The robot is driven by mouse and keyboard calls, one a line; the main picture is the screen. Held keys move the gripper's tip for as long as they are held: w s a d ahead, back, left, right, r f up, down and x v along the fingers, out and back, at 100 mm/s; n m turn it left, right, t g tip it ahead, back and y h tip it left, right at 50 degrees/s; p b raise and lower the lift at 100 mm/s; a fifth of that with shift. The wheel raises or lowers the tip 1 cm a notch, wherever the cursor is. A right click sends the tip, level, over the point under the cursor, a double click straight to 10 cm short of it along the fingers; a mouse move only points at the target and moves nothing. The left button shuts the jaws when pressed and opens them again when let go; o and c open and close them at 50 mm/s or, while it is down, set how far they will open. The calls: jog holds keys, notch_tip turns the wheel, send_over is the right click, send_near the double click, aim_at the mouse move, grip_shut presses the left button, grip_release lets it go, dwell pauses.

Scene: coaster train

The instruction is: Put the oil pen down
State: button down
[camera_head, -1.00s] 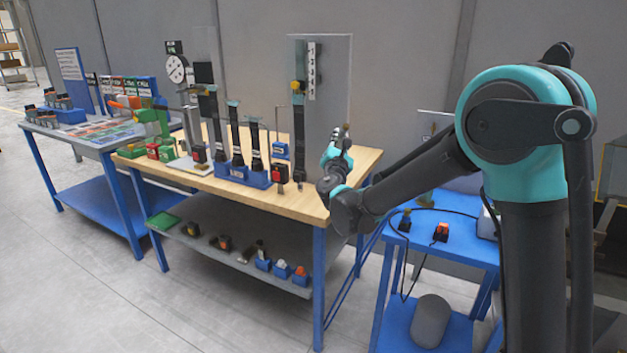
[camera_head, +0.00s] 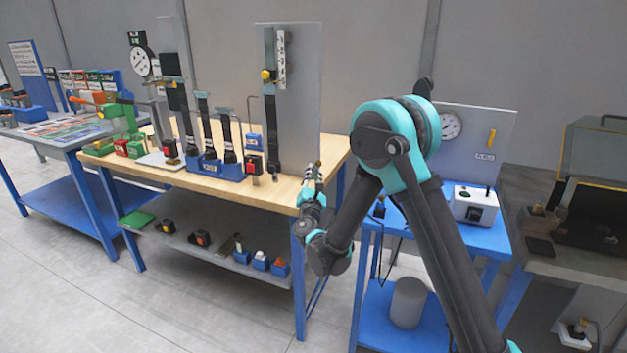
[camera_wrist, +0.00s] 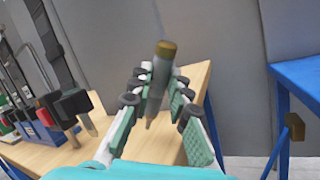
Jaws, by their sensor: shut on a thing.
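The oil pen (camera_wrist: 158,82), a grey cylinder with a brown-gold cap and a narrow pale tip, is held between the teal and white fingers of my gripper (camera_wrist: 155,92). It is nearly upright, cap up and tip down. In the head view my gripper (camera_head: 313,183) is small, at the right end of the wooden bench (camera_head: 270,192), and the pen shows only as a thin shape at its fingers. In the wrist view the bench top (camera_wrist: 140,145) lies behind and below the pen. I see no contact between the tip and the bench.
A blue table with a white box (camera_head: 476,204) is to the right. A strip of bare wood runs along the bench front.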

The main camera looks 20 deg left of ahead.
jog(key=shift+f, duration=1)
jog(key=shift+f, duration=0.1)
jog(key=c, duration=1.4)
grip_release()
jog(key=shift+c, duration=0.2)
